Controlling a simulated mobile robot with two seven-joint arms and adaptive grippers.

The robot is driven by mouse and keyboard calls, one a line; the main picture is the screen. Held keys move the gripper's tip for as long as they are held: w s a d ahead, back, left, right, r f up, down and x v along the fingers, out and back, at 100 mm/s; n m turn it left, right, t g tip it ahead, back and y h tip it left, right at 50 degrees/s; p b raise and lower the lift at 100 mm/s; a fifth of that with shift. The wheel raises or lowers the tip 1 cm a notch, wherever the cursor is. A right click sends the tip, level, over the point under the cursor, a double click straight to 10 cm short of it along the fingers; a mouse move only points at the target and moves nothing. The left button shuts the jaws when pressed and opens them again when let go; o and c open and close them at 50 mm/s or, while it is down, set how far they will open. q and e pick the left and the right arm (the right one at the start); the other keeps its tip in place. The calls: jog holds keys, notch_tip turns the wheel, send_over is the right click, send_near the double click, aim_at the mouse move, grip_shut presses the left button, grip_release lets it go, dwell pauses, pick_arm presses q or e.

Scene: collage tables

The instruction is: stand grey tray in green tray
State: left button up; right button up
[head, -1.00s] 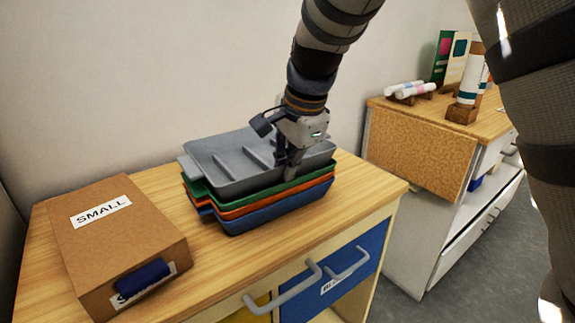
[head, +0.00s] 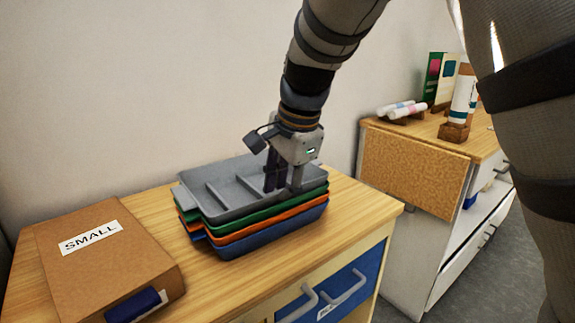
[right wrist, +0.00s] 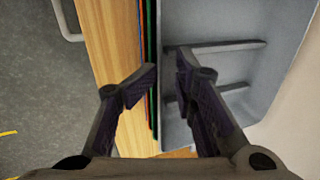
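The grey tray (head: 235,188) has ribs across its floor and lies level on top of a stack of trays. Directly under it is the green tray (head: 258,216), with only its rim showing, so how deep the grey tray sits in it is hidden. My right gripper (head: 283,188) points down at the grey tray's front right side. In the right wrist view its fingers (right wrist: 167,72) are apart, one on each side of the tray's wall. No firm contact shows. My left gripper is not in view.
An orange tray (head: 258,230) and a blue tray (head: 262,242) lie below on the wooden cabinet top (head: 345,200). A cardboard box (head: 105,262) marked SMALL stands at the left. A second cabinet (head: 415,170) with tubes and books stands at the right.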

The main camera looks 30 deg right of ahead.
jog(key=v, duration=1.1)
jog(key=shift+r, duration=0.3)
jog(key=shift+s+r, duration=0.1)
jog(key=shift+s, duration=0.05)
